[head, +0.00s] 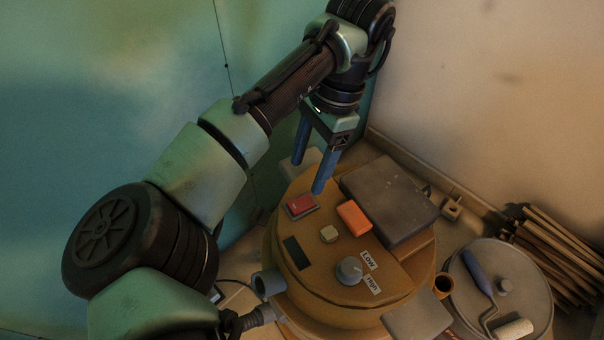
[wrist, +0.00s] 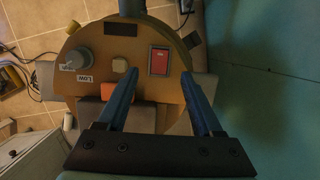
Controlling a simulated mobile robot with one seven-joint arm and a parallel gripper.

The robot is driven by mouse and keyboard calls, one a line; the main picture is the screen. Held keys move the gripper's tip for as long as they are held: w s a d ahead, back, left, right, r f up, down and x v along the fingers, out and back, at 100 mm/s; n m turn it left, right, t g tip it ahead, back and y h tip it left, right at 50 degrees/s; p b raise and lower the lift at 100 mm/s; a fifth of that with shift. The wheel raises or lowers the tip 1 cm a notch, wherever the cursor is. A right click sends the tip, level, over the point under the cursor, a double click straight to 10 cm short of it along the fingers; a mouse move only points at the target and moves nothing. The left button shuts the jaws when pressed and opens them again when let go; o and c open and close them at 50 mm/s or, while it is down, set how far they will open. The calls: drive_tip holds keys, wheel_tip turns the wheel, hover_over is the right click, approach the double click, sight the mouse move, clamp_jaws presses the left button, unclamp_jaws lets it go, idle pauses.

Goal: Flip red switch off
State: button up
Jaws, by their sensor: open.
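The red switch (head: 301,205) is a red rocker in a dark frame on top of a round orange-brown machine (head: 322,285). In the wrist view the red switch (wrist: 159,61) shows between and beyond the two blue fingers. My gripper (head: 309,170) is open and empty, with its blue fingers pointing down above and behind the switch in the head view. One fingertip appears close to the switch; I cannot tell whether it touches. In the wrist view my gripper (wrist: 160,88) has its fingers wide apart.
Beside the switch are an orange block (head: 353,217), a beige button (head: 328,234), a grey knob (head: 349,269) and a grey box (head: 390,198). A lidded bucket with a paint roller (head: 512,329) and wooden sticks (head: 562,252) stand right. A green wall (head: 100,80) is close left.

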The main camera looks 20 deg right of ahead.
drive_tip(key=p+v, duration=0.2)
drive_tip(key=v, duration=0.3)
drive_tip(key=shift+r, duration=0.1)
idle(0.3)
